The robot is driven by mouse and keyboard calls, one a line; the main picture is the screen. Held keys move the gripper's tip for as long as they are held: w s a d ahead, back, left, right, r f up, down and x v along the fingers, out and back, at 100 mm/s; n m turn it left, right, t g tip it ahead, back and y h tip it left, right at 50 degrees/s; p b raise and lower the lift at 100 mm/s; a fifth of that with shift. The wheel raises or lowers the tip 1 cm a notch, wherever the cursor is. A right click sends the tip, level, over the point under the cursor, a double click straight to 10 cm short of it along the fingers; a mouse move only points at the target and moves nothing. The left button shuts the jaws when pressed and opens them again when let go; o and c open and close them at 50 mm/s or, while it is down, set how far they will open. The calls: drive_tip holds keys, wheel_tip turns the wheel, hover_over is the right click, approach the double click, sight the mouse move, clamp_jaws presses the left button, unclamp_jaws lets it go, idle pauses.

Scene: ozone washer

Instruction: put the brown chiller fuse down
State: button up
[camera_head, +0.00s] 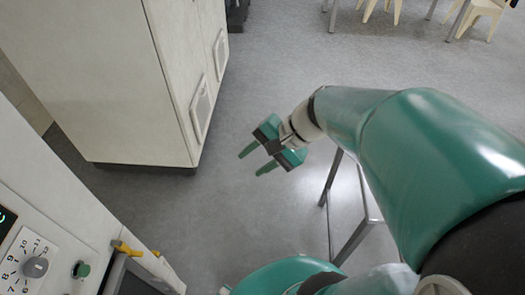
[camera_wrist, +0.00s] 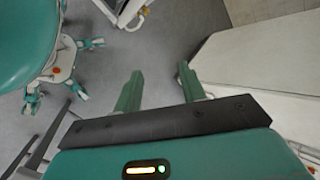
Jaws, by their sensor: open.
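My gripper (camera_head: 250,164) is open, with its two green fingers apart and nothing between them. It hangs over bare grey floor, between the tall cabinet and the metal frame. In the wrist view the fingers (camera_wrist: 160,72) are also apart and empty. I cannot make out a brown chiller fuse in either view. A small yellow-orange part (camera_head: 125,248) sits at the edge of the control-panel machine at lower left; I cannot tell what it is.
A tall white cabinet (camera_head: 110,70) with vents stands left of my gripper. The machine's panel (camera_head: 25,262) has a numbered dial and a green button. A metal frame (camera_head: 332,190) stands right of my gripper. Pale chairs (camera_head: 485,12) are far back. The middle floor is clear.

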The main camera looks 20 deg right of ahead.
drive_tip(key=s+r+n+t+h, duration=0.2)
drive_tip(key=s+r+n+h, duration=0.3)
drive_tip(key=n, duration=0.5)
drive_tip(key=shift+s+a+r+h, duration=0.15)
drive_tip(key=shift+r+h, duration=0.7)
drive_tip(key=shift+h, duration=0.35)
